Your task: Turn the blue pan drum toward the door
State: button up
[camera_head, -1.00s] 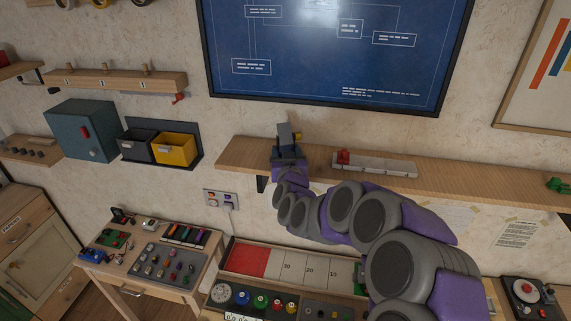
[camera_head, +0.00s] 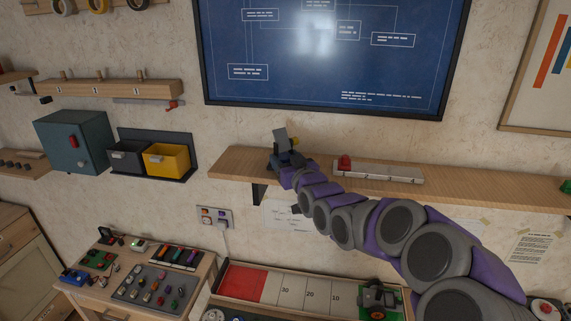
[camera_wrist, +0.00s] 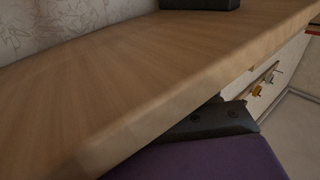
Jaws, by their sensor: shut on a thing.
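The blue pan drum (camera_head: 276,163) is the base of a small device near the left end of the wall shelf. A tilted grey plate (camera_head: 281,138) stands on top, with a yellow part at its right. My gripper (camera_head: 287,171) reaches the drum from the front right and is shut on it; the contact is mostly hidden by my purple wrist. In the wrist view a dark part of my gripper (camera_wrist: 205,122) shows beside the shelf edge; the drum cannot be made out there. I cannot identify the door for certain.
The wooden shelf (camera_head: 470,192) runs right, with a pale strip bearing a red piece (camera_head: 345,162). A blue board (camera_head: 335,50) hangs above. A teal cabinet (camera_head: 72,141) and black and yellow bins (camera_head: 167,161) are left. Benches with small parts stand below.

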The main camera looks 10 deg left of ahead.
jog(key=shift+r, duration=0.15)
jog(key=o, duration=1)
jog(key=shift+a, duration=0.1)
jog(key=v, duration=1.7)
jog(key=shift+d+f, duration=0.2)
